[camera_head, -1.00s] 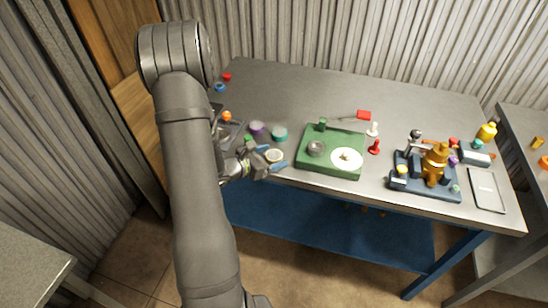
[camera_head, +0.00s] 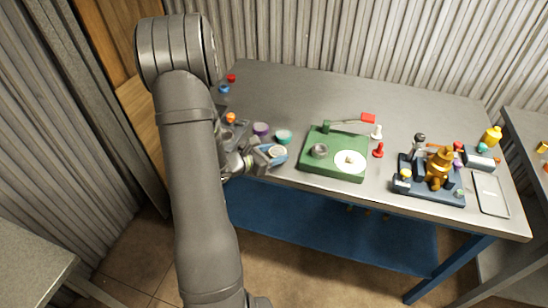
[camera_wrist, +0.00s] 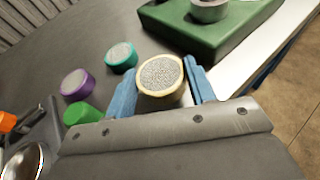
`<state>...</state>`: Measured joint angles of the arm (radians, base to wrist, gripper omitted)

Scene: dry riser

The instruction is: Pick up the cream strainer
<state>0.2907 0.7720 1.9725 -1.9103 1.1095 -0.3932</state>
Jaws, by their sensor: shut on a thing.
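The cream strainer (camera_wrist: 160,76) is a round piece with a cream rim and a grey mesh face. In the wrist view it sits between the two blue fingers of my gripper (camera_wrist: 163,90), which are shut on it. In the head view the strainer (camera_head: 278,152) shows between the blue fingertips of my gripper (camera_head: 273,154), near the table's front edge, left of the green base. I cannot tell whether it still touches the table. Its lower part is hidden by my gripper.
A green base (camera_head: 334,153) with a grey cup and white disc stands to the right. Teal (camera_wrist: 121,56), purple (camera_wrist: 77,84) and green (camera_wrist: 83,114) caps lie left of the strainer. A dark blue fixture (camera_head: 428,183) with a golden part stands further right. The grey table's (camera_head: 300,85) back is clear.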

